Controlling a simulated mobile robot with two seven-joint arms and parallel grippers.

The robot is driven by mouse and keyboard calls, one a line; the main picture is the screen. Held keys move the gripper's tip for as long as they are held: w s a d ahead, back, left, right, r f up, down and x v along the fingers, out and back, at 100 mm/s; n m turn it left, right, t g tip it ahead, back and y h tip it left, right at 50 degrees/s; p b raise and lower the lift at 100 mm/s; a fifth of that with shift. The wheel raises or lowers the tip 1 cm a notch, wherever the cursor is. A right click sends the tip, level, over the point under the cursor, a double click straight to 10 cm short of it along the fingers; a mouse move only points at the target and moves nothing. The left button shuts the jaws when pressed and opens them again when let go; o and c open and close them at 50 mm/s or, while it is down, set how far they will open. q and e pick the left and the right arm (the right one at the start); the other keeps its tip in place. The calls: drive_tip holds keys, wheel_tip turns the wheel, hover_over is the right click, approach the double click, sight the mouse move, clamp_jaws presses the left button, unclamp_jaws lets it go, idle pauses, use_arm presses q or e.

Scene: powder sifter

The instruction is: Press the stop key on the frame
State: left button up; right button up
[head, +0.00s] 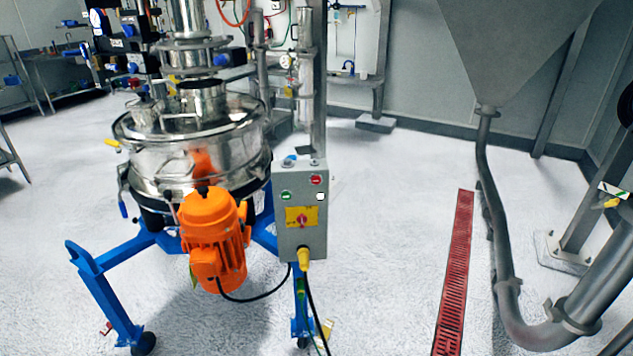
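The grey control box (302,238) stands upright on the blue frame (150,241) of the sifter. On its front, a red key (316,180) sits at the upper right, probably the stop key; its marking is too small to read. A green key (286,195) is at the left and a white square one (320,196) lies below the red key. A yellow plate with a red rotary switch (301,217) is lower down. I make out neither of my grippers in the head view.
The steel sifter drum (190,150) and orange motor (213,240) stand left of the box. A yellow plug (303,257) with a black cable hangs below it. Open floor (385,240) lies to the right, up to a red drain grate (456,265) and a grey pipe (498,220).

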clamp_jaws()
idle(1.5)
